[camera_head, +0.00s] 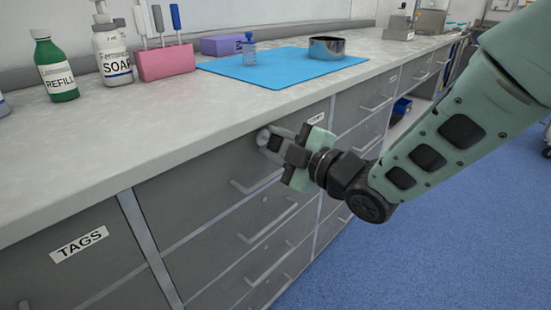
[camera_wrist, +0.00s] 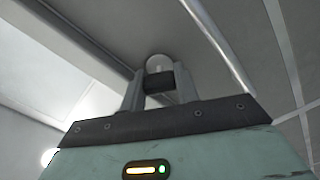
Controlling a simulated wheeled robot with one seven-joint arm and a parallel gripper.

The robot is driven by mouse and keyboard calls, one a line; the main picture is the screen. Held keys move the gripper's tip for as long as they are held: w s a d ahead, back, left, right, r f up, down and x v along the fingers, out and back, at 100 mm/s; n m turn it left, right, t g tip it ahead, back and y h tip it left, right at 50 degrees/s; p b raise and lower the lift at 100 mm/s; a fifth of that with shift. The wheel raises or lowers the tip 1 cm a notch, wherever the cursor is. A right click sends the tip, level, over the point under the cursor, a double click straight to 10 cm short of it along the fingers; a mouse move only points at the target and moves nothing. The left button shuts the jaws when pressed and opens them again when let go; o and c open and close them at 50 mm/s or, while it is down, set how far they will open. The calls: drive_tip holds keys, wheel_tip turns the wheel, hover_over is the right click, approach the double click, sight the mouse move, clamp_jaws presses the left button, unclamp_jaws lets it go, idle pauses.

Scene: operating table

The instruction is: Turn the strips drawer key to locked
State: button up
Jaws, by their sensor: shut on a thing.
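My gripper (camera_head: 275,143) is at the upper front of a grey drawer (camera_head: 200,190) just under the counter edge, shut on the drawer key. The round, pale lock face (camera_head: 262,137) shows at the fingertips. In the wrist view, my gripper (camera_wrist: 160,88) closes in front of the pale round lock (camera_wrist: 158,63). The key itself is mostly hidden between the fingers, so its turn angle cannot be told. A white label (camera_head: 316,119) beside my gripper is partly hidden, and its word is not clearly readable.
The counter edge (camera_head: 170,150) overhangs just above my gripper. Drawer handles (camera_head: 256,182) stick out below it. A TAGS drawer (camera_head: 80,245) is at the left. On the counter are a soap bottle (camera_head: 113,55), a green bottle (camera_head: 56,70) and a blue mat (camera_head: 285,82).

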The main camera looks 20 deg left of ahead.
drive_tip(key=n+b, duration=0.4)
drive_tip(key=b, duration=0.1)
drive_tip(key=shift+f, duration=0.3)
drive_tip(key=shift+r+n+b, duration=0.15)
drive_tip(key=shift+n+b, duration=1)
drive_tip(key=shift+n, duration=0.05)
drive_tip(key=o, duration=1)
drive_tip(key=shift+r, duration=0.15)
